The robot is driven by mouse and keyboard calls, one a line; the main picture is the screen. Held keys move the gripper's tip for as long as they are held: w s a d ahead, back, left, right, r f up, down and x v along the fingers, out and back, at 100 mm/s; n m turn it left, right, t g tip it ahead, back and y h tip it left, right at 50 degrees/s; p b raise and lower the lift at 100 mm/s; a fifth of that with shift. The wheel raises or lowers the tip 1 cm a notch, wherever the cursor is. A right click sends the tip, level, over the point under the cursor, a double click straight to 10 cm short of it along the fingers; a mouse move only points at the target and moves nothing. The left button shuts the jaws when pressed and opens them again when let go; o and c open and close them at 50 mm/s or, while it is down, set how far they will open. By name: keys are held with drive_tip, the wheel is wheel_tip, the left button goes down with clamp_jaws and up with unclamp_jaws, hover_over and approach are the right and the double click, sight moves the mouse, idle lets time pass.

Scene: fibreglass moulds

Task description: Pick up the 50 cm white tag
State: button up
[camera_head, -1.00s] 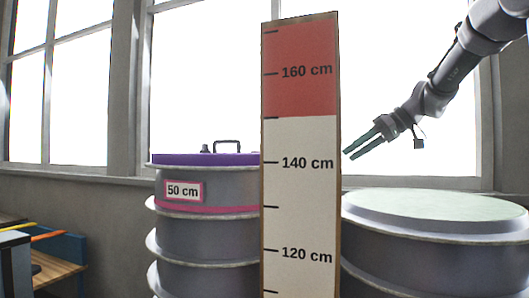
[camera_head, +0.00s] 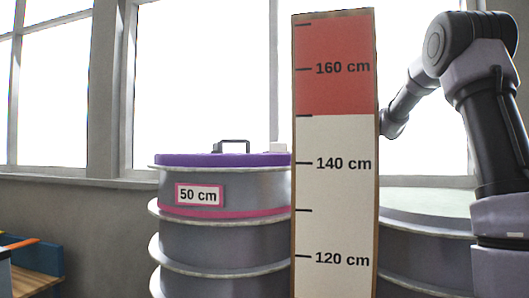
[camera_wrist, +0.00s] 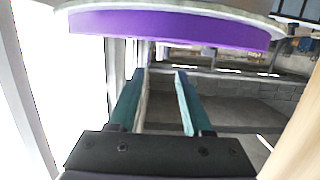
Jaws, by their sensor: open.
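The 50 cm white tag (camera_head: 199,195) has a pink border and dark lettering. It sits on the front side of the grey ribbed mould stack (camera_head: 228,242), below its purple top (camera_head: 210,160). My gripper (camera_wrist: 161,75) is open in the wrist view, with two teal fingers apart and nothing between them. A purple band (camera_wrist: 170,27) with a pale rim crosses the top of that view, beyond the fingertips. The tag does not show there.
The measuring board (camera_head: 333,190), red at the top, stands upright just right of the tagged stack. Another round mould (camera_head: 425,213) is behind it at the right. A wooden bench (camera_head: 33,272) is at lower left.

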sight(285, 145)
drive_tip(key=x, duration=1.1)
drive_tip(key=shift+a, duration=0.15)
clamp_jaws()
